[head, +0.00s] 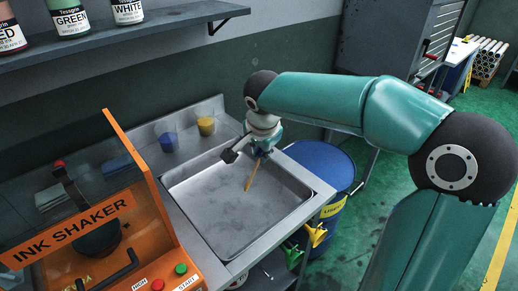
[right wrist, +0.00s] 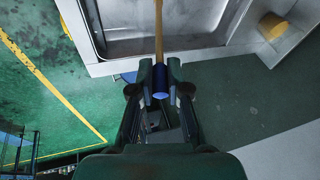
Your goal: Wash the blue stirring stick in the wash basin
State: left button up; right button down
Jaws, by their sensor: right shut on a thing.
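My right gripper (head: 260,150) is shut on the blue end of the stirring stick (right wrist: 160,78). Its two fingers (right wrist: 160,88) close on this end from both sides in the right wrist view. The stick's bare shaft is wood-coloured and shows in the head view (head: 252,176), pointing down over the wash basin. The wash basin (head: 288,213) is a rectangular metal sink, and its rim also shows in the right wrist view (right wrist: 112,67). The basin's inside is grey; I cannot tell whether the stick's tip touches it. My left gripper is not in view.
A blue cup (head: 168,143) and a yellow cup (head: 206,126) stand behind the basin. The orange ink shaker (head: 150,200) stands left of it. A blue barrel (head: 325,165) is at its right, with yellow and green funnels (head: 317,235) at the counter's side. A bottle shelf (head: 130,30) is above.

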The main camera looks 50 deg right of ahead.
notch_tip(320, 180, down, 11)
jog(key=b, duration=0.9)
jog(key=shift+b, duration=0.35)
jog(key=shift+r, duration=0.1)
dwell(1.6)
notch_tip(320, 180, up, 12)
jog(key=p, duration=0.8)
jog(key=shift+p, duration=0.4)
dwell(1.9)
jog(key=shift+r+p, duration=1.4)
jog(key=shift+r, duration=0.6)
